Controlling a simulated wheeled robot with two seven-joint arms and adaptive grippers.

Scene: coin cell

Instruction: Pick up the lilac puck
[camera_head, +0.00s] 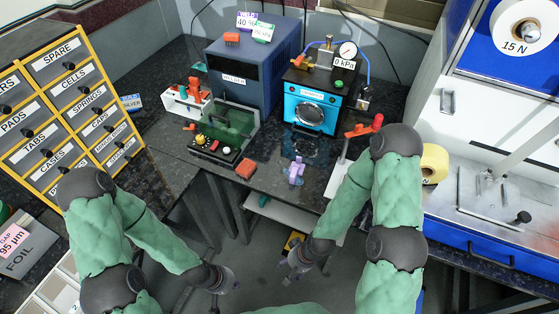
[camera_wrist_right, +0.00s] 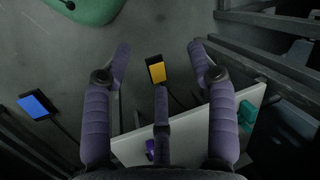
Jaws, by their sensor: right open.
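A small lilac piece (camera_head: 296,171) sits near the front edge of the dark worktop in the head view. It is the only lilac item I see on the worktop, and its exact shape is too small to tell. My right gripper (camera_head: 291,264) is below and in front of the worktop edge, apart from the lilac piece. In the right wrist view its fingers (camera_wrist_right: 160,62) are spread with nothing between them, above the floor. My left gripper (camera_head: 226,282) is low at the left, away from the worktop, and its fingers are too small to read.
A dark blue welder box (camera_head: 239,65), a light blue press (camera_head: 312,108) and an orange-red block (camera_head: 245,168) stand around the lilac piece. A white shelf (camera_head: 285,212) lies below the worktop.

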